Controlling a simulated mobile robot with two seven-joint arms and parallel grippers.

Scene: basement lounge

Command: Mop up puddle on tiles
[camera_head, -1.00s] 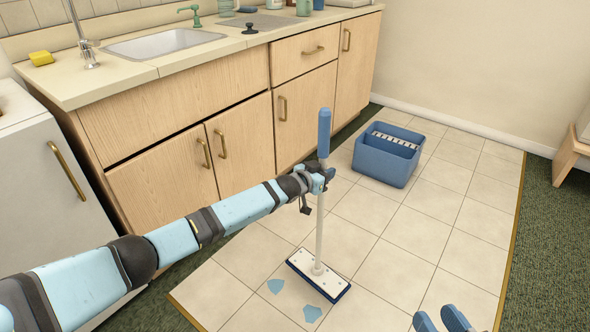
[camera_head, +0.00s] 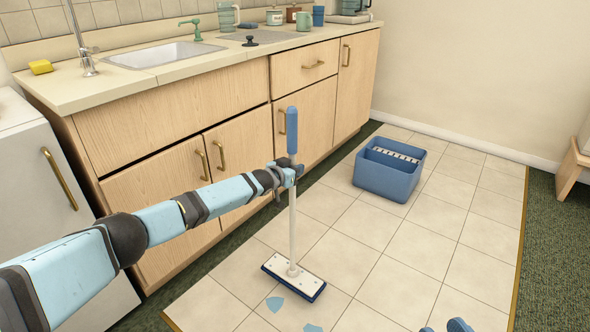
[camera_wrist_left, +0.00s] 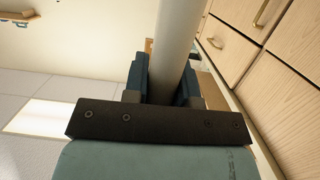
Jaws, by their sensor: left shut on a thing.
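A mop with a blue grip, white pole (camera_head: 292,235) and flat white-and-blue head (camera_head: 294,277) stands upright on the tiles. My left gripper (camera_head: 292,172) is shut around its pole, just below the blue grip. In the left wrist view the pole (camera_wrist_left: 178,45) runs between the two fingers (camera_wrist_left: 163,80). Two light-blue puddle patches show at the bottom: one (camera_head: 288,308) just in front of the mop head, the other (camera_head: 313,328) cut by the frame edge. My right gripper (camera_head: 447,326) shows only as blue tips at the bottom edge.
A blue bucket (camera_head: 372,180) with a white slotted strip stands on the tiles behind and right of the mop. Wooden cabinets (camera_head: 235,150) and a counter with a sink (camera_head: 165,54) run along the left. Bare tiles (camera_head: 420,250) lie to the right, bordered by green carpet (camera_head: 560,240).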

